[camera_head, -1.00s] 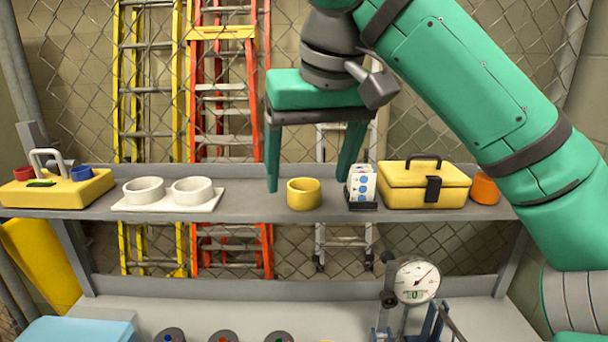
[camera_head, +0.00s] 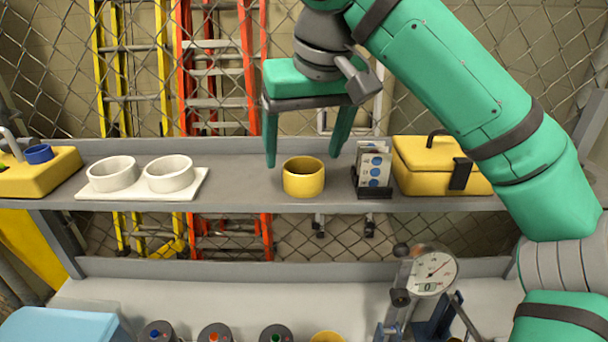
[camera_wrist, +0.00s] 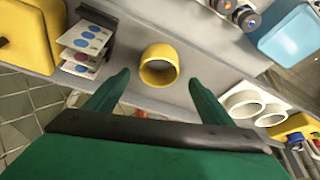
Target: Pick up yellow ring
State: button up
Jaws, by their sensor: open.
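The yellow ring (camera_head: 303,177) sits on the grey upper shelf, between the white cup holder and the card box. It also shows in the wrist view (camera_wrist: 159,66), ahead of the fingertips and between their lines. My gripper (camera_head: 303,158) is open, with green fingers pointing down above and behind the ring in the head view. In the wrist view my gripper (camera_wrist: 158,76) has its fingers spread wider than the ring, with nothing between them. The fingers look apart from the ring.
On the shelf (camera_head: 240,200), a white tray (camera_head: 145,188) with two white rings stands left. A card holder (camera_head: 373,180) and yellow toolbox (camera_head: 425,175) stand close on the right. A dial gauge (camera_head: 432,272) is on the lower bench. A chain-link fence is behind.

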aim_at(304, 169)
jog(key=shift+d+x, duration=0.2)
jog(key=shift+x, duration=2.4)
jog(key=shift+s, duration=0.2)
jog(key=c, duration=1.1)
